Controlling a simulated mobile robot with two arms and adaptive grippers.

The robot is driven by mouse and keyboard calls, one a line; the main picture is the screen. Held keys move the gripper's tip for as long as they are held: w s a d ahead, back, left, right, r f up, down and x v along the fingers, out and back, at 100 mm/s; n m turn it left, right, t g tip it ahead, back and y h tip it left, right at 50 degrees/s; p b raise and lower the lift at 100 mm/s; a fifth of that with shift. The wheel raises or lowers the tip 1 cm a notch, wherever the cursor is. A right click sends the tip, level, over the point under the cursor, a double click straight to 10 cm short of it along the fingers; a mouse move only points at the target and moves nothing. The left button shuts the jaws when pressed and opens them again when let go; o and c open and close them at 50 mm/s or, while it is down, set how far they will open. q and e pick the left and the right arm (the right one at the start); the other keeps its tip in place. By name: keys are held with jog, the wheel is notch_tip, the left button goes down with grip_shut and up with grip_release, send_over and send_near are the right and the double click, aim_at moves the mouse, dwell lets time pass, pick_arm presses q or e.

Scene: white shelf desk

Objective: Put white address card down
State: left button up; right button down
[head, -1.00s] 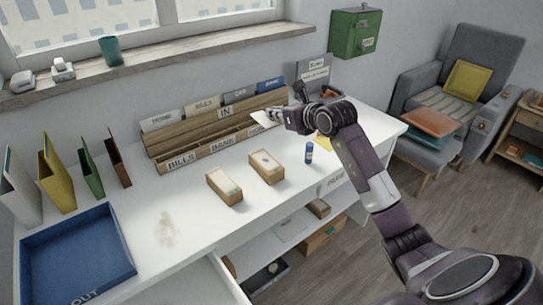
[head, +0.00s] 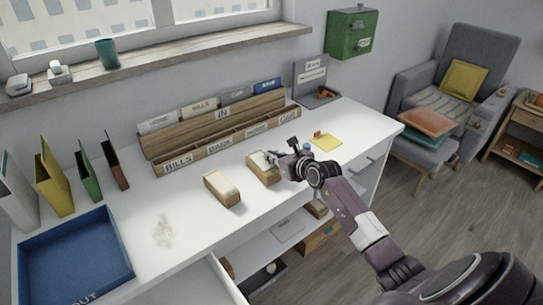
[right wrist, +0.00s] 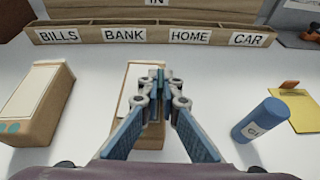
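My right gripper (head: 272,157) is low over the right-hand small cardboard box (head: 264,171) on the white desk. In the right wrist view its two fingertips (right wrist: 160,75) are close together above that box (right wrist: 127,98), with only a narrow slit between them. I cannot make out the white address card for certain. A pale surface on the box shows just left of the fingertips, and I cannot tell the card from it. Whether the fingers still pinch the card is unclear. My left gripper is not in view.
A second cardboard box (head: 222,190) stands to the left. A blue cylinder (right wrist: 262,119) and a yellow pad (right wrist: 301,112) lie to the right. The labelled wooden sorter (head: 178,160) stands behind. A blue tray (head: 75,260) is at the left; the desk between is mostly clear.

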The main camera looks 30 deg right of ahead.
jog(key=c, duration=2.2)
grip_release()
jog(key=shift+f, duration=0.1)
jog(key=shift+o, duration=0.2)
jog(key=shift+r, duration=0.25)
jog(key=v, duration=1.2)
